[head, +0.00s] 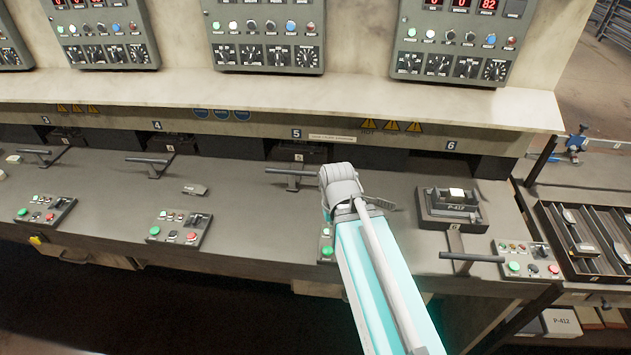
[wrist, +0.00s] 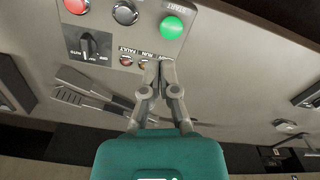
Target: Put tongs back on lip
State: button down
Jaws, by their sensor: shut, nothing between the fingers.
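The grey tongs (wrist: 85,82) lie flat on the worktop beside a control box in the wrist view. Their two long arms show, and the end towards my gripper is partly hidden by it. In the head view a small grey piece of what looks like the tongs (head: 387,204) shows just right of my arm. My gripper (wrist: 160,66) is shut and empty, its fingertips near the control box and to one side of the tongs. In the head view my arm hides it. The worktop's front lip (head: 420,273) runs along the near side.
The control box (wrist: 128,30) has a green START button, red buttons and a knob. Several bar handles, including one at station 5 (head: 290,172), stick out. A slotted tray (head: 575,262) is at far right.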

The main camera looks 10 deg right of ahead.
jog(key=w+d+n+t+y+b, duration=0.1)
jog(key=w+d+n+y+b, duration=0.1)
jog(key=w, duration=0.6)
jog(key=w+d+f+n+t+y+b, duration=0.1)
jog(key=w+d+n+t+y, duration=0.1)
jog(key=w+n, duration=0.3)
jog(key=w+d+n+t+y+b, duration=0.1)
jog(key=w+d+n+y+b, duration=0.1)
jog(key=w, duration=1)
jog(key=shift+w+d+f+n+t+b, duration=0.25)
jog(key=shift+d+n+t+b, duration=0.15)
jog(key=shift+n, duration=0.4)
jog(key=shift+f, duration=0.1)
jog(key=b+x, duration=0.3)
jog(key=x, duration=0.1)
jog(key=shift+a+f+b, duration=0.1)
jog(key=shift+f+b, duration=0.15)
jog(key=shift+b, duration=0.05)
jog(key=shift+b+x, duration=2.05)
jog(key=shift+x, duration=0.6)
